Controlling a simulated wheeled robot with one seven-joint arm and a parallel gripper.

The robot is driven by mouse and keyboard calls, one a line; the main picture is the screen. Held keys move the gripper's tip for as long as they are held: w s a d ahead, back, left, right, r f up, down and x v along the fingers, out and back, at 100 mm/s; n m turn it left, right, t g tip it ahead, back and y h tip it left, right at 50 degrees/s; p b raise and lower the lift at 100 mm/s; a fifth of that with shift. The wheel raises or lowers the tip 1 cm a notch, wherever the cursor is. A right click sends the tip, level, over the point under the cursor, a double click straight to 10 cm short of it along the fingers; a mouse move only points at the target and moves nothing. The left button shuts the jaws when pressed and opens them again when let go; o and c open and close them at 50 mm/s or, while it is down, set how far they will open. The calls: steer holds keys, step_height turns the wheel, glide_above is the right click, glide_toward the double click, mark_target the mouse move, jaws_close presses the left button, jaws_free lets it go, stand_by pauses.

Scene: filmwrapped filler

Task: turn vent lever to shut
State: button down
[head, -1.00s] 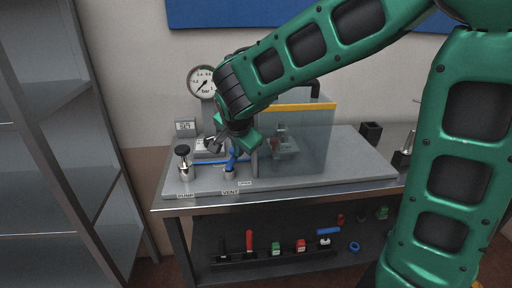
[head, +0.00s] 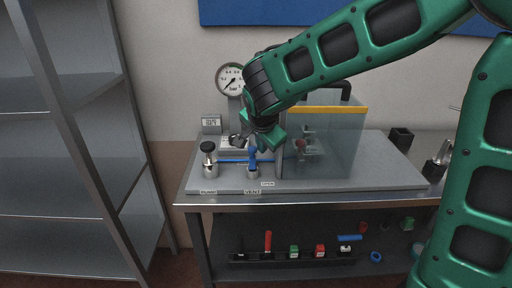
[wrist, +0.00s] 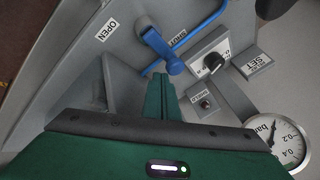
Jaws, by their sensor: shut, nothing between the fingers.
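The blue vent lever (wrist: 160,48) shows in the wrist view, its round end pointing down and right from its pivot. It lies between the OPEN label (wrist: 105,30) and the SHUT label (wrist: 178,38), with its end closer to SHUT. My gripper (wrist: 162,78) is shut and empty, its tips close to the lever's round end; I cannot tell whether they touch. In the head view the lever (head: 253,153) stands on the vent valve (head: 252,172), just below my gripper (head: 258,144), which partly hides it.
A black-topped pump valve (head: 209,160) stands left of the vent, joined by a blue pipe (head: 232,162). A pressure gauge (head: 231,80) rises behind. A clear chamber (head: 340,140) stands to the right. In the wrist view a black knob (wrist: 214,62) sits near the lever.

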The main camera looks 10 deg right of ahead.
stand_by(0.4)
steer(key=v, duration=1)
steer(key=shift+s+r, duration=0.2)
steer(key=shift+r, duration=0.1)
steer(key=shift+a, duration=0.1)
